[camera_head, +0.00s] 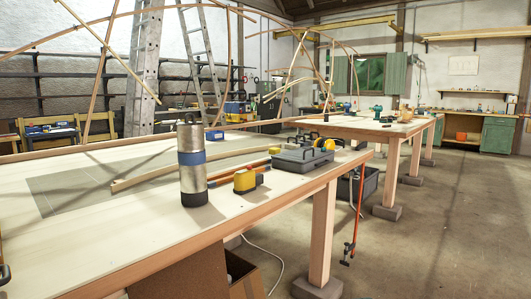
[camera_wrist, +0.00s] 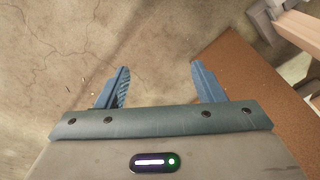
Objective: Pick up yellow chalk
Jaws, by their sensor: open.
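I cannot make out a piece of yellow chalk for certain in either view. In the head view, a yellow and dark block-shaped tool (camera_head: 244,181) sits on the near workbench (camera_head: 110,220), right of a metal flask with a blue band (camera_head: 192,165). A yellow round item (camera_head: 323,145) lies by the grey toolbox (camera_head: 302,159). My gripper (camera_wrist: 159,68) shows in the wrist view with its two blue fingers wide apart. Nothing is between them. It points down at the concrete floor (camera_wrist: 150,30), where a few tiny specks lie, too small to identify.
A brown box (camera_wrist: 225,75) is right of my fingers in the wrist view. A bench leg with a grey foot block (camera_head: 318,288) stands at the near bench's end. An orange clamp (camera_head: 357,205) hangs there. Floor (camera_head: 455,230) at the right is clear.

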